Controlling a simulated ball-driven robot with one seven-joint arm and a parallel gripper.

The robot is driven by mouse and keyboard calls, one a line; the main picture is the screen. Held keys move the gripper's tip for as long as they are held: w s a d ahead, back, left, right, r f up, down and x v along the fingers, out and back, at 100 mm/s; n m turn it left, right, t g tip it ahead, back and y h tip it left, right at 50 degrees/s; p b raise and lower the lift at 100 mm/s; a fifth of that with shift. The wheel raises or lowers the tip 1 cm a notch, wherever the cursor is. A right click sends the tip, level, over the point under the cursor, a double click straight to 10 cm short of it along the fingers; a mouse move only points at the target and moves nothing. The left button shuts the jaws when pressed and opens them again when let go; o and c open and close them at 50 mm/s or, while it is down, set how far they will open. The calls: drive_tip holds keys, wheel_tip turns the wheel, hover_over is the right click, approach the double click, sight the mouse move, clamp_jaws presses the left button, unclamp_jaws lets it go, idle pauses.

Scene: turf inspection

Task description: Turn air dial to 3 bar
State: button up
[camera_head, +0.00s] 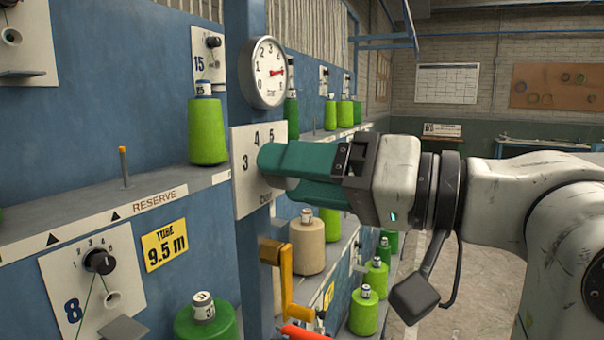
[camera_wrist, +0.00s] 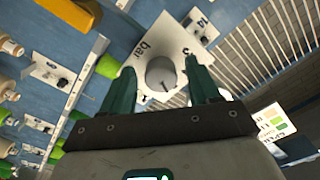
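The air dial's white plate (camera_head: 246,190) is on a blue post, with 3, 4, 5 and "bar" printed on it. My gripper (camera_head: 277,170) reaches it from the right with green fingers and hides the knob there. In the wrist view the round grey knob (camera_wrist: 160,73) sits between the two fingers of my gripper (camera_wrist: 161,68), with a visible gap on each side. The fingers look open around it. Which number the knob points to cannot be told. Above the plate, a round gauge (camera_head: 263,72) has a red needle pointing right.
A ledge marked RESERVE (camera_head: 150,202) with a green yarn cone (camera_head: 207,130) is left of the post. A yellow-orange crank handle (camera_head: 285,275) and a beige cone (camera_head: 308,245) are just below my gripper. Open floor (camera_head: 480,260) lies to the right.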

drive_tip(key=c, duration=1)
drive_tip(key=shift+o, duration=0.2)
drive_tip(key=shift+n, duration=0.4)
drive_tip(key=n+b, duration=0.2)
drive_tip(key=n, duration=0.1)
drive_tip(key=shift+d+f+n, duration=0.1)
drive_tip(key=shift+f+n, duration=0.05)
drive_tip(key=shift+n, duration=0.25)
drive_tip(key=n+b, duration=0.3)
drive_tip(key=n, duration=0.4)
drive_tip(key=n+b, duration=0.4)
drive_tip(key=n, duration=0.2)
drive_tip(key=shift+w+n, duration=0.2)
drive_tip(key=shift+n, duration=0.2)
drive_tip(key=shift+r, duration=0.2)
